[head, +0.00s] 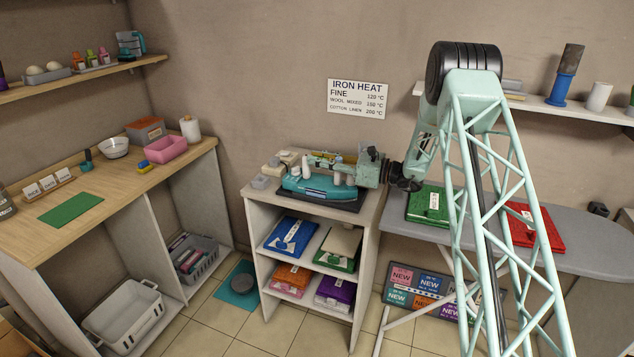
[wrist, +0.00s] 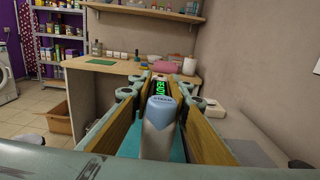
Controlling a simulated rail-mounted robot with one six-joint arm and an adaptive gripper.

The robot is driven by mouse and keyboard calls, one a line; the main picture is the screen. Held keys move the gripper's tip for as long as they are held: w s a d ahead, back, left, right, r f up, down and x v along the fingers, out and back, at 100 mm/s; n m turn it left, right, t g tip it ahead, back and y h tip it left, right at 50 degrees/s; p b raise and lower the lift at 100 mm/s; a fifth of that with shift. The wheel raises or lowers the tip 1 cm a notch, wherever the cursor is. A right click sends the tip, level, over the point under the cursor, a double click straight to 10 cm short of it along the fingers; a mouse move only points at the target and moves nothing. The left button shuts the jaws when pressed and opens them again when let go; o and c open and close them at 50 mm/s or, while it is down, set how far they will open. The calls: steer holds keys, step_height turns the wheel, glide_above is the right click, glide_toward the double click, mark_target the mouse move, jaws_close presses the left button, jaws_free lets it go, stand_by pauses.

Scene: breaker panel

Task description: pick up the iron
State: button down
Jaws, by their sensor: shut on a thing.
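The iron (head: 312,187) is teal with a pale grey-blue upper part and sits at the dark pad on top of the small white cabinet. In the head view I cannot tell whether its base touches the pad. My gripper (head: 325,160) reaches in from the right, level, and is shut on the iron's handle. In the wrist view the pale handle (wrist: 158,125) lies between the two tan-padded fingers, with a lit green display (wrist: 160,87) at its far end. The fingers hide part of the iron.
A small pale box (head: 262,182) stands on the cabinet top (head: 256,194), left of the iron. The ironing board (head: 585,245), with green and red folded cloths, lies right under my arm. A wooden counter (head: 30,235) runs along the left. The wall shows an iron heat sign (head: 358,98).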

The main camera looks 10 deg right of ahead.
steer(key=shift+r, duration=0.25)
steer(key=shift+r+p, duration=0.4)
steer(key=shift+r, duration=1.3)
steer(key=s+d, duration=0.2)
steer(key=s, duration=0.5)
steer(key=s+d+r+p, duration=0.1)
steer(key=s+d, duration=0.2)
steer(key=s, duration=0.5)
steer(key=shift+r, duration=0.15)
steer(key=shift+d, duration=0.1)
steer(key=shift+r+p, duration=0.2)
steer(key=shift+p, duration=0.1)
steer(key=shift+r+p, duration=0.85)
steer(key=shift+r, duration=0.9)
steer(key=shift+d, duration=0.15)
